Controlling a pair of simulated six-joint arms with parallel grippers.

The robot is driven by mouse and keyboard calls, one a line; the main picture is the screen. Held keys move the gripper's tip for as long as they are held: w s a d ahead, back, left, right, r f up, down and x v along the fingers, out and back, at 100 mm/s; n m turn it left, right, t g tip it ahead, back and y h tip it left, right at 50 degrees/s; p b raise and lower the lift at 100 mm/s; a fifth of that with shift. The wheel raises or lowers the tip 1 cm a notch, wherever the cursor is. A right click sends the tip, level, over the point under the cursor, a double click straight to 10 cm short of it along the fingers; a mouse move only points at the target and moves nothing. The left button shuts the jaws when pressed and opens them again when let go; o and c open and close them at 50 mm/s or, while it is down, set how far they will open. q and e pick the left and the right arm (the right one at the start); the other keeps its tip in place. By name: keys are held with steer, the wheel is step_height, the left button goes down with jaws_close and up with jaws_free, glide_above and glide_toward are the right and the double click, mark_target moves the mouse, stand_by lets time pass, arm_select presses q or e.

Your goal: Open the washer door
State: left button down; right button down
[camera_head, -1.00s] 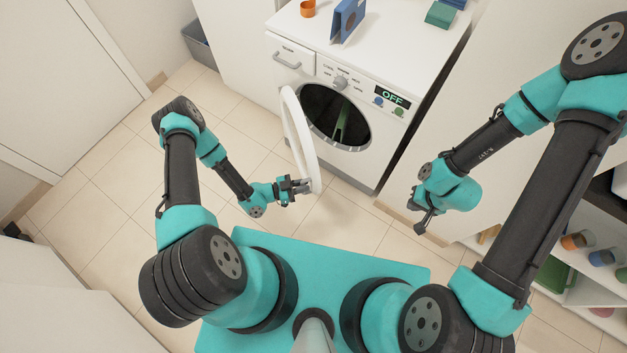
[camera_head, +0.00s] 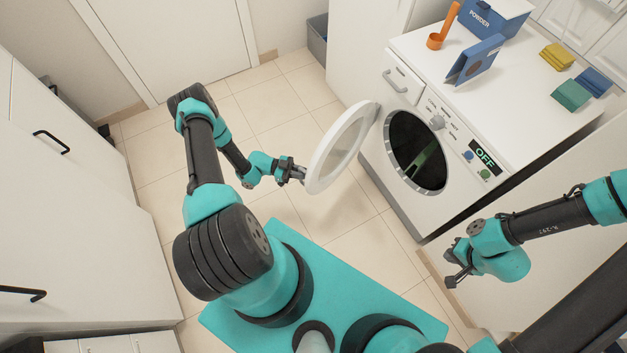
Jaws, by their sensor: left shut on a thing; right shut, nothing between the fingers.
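The white washer (camera_head: 408,208) stands right of centre with its round dark opening (camera_head: 418,152) uncovered. Its round door (camera_head: 342,147), a white ring with a clear middle, is swung wide out to the left of the opening. My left gripper (camera_head: 298,173) is shut on the door's rim at the edge away from the hinge; the fingertips are partly hidden there. My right gripper (camera_head: 452,268) is shut and empty, low in front of the washer's right side, apart from the door. The washer's display reads OFF.
White cabinets (camera_head: 70,190) stand left. Tiled floor is free between.

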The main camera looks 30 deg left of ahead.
arm_select(q)
steer(key=shift+a, duration=0.45)
steer(key=c, duration=1.1)
jaws_free()
steer(key=shift+a, duration=0.1)
steer(key=v, duration=1.7)
steer(key=shift+s+a, duration=0.1)
